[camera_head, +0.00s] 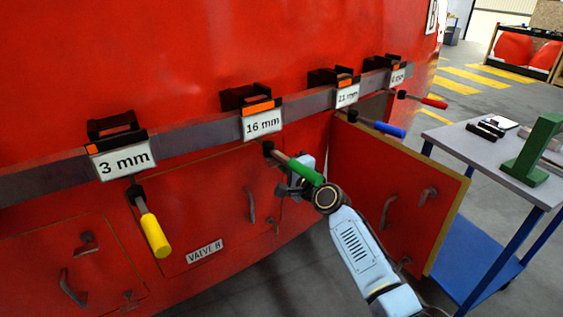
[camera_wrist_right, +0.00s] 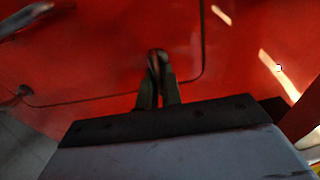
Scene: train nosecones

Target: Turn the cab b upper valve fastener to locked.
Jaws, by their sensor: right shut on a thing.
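My right gripper (camera_head: 284,188) is at the upper right corner of the closed red valve panel (camera_head: 200,215), whose plate reads VALVE and a letter that is hard to read. In the right wrist view the gripper's fingers (camera_wrist_right: 158,85) are close together, shut on the small fastener (camera_wrist_right: 157,54) inside the panel's dark seam. The fastener's angle is hard to tell, as the fingers cover most of it. In the head view the gripper and the green-handled tool hide it. My left gripper is not in view.
A green-handled tool (camera_head: 305,173) hangs close in front of my right gripper. A yellow-handled tool (camera_head: 154,235) hangs at left, blue (camera_head: 389,130) and red (camera_head: 433,103) ones at right. An open red door (camera_head: 405,200) and a blue-framed table (camera_head: 490,165) stand to the right.

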